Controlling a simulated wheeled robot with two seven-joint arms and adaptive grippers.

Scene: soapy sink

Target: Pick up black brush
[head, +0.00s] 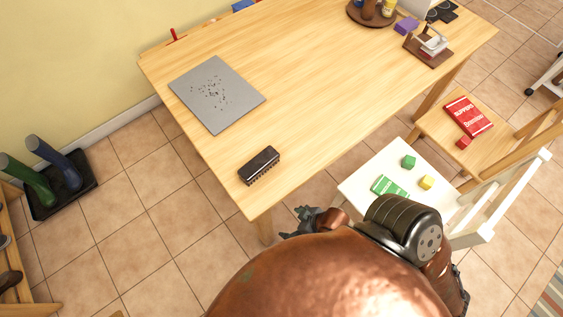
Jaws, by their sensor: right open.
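The black brush (260,165) lies on the wooden table (300,95) near its front left corner, bristles showing along its lower side. My right gripper (298,222) is low, just off the table's front edge, to the right of and below the brush in the picture. It is open and apart from the brush. Part of it is hidden behind my own arm. My left gripper is not in view.
A grey mat (217,94) with dark specks lies on the table behind the brush. A white chair (375,180) with blocks and a green packet stands right of my gripper. A wooden chair (500,140) holds a red packet. Boots stand on a black tray (62,200) at left.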

